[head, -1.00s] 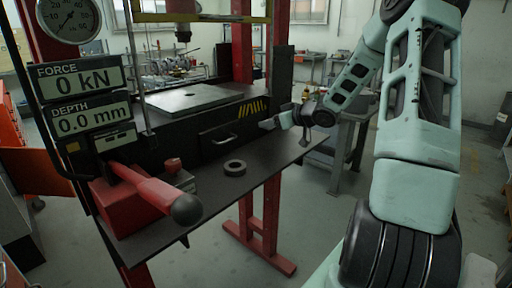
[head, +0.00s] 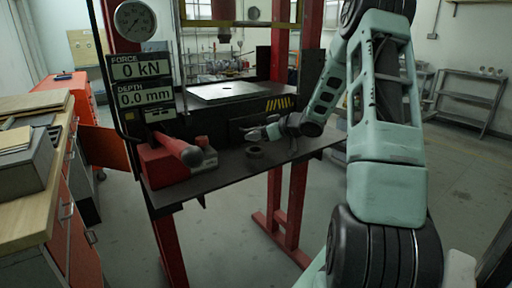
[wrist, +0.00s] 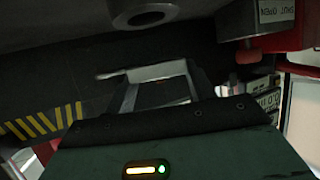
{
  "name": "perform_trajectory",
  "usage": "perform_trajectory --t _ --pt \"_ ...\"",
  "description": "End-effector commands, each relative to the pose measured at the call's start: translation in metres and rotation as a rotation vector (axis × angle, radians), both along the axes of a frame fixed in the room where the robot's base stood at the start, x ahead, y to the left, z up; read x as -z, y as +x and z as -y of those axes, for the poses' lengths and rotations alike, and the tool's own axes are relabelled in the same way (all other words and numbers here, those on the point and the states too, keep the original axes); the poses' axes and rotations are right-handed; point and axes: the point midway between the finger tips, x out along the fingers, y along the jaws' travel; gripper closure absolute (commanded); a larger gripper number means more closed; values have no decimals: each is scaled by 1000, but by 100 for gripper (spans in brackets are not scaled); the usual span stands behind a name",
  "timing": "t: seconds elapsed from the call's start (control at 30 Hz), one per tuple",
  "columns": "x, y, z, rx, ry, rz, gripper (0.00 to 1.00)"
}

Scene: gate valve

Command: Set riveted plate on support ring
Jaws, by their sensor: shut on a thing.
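The support ring (head: 254,151) is a small dark ring lying flat on the dark shelf of the press. In the wrist view it shows at the top edge (wrist: 145,13), seen upside down. My gripper (head: 258,132) is above and just behind the ring, in front of the dark front panel, apart from the ring. In the wrist view my gripper (wrist: 158,88) is shut on a flat piece, which I take as the riveted plate (wrist: 160,94); its pale far edge shows between the fingers. Its rivets cannot be made out.
A red box with a red lever (head: 180,150) stands on the shelf, left of the ring. The press bed (head: 225,92) and hazard stripes (head: 278,104) are behind. Red press legs (head: 298,200) stand below. A workbench (head: 35,200) is at the far left.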

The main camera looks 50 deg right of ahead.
Motion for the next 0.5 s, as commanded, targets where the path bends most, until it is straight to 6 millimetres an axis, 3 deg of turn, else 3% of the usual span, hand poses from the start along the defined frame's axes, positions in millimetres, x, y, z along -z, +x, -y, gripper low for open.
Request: perform_trajectory --t 0.3,0.5 --pt "38 0 0 1 2 0 72" --pt "42 0 1 1 -2 1 72"
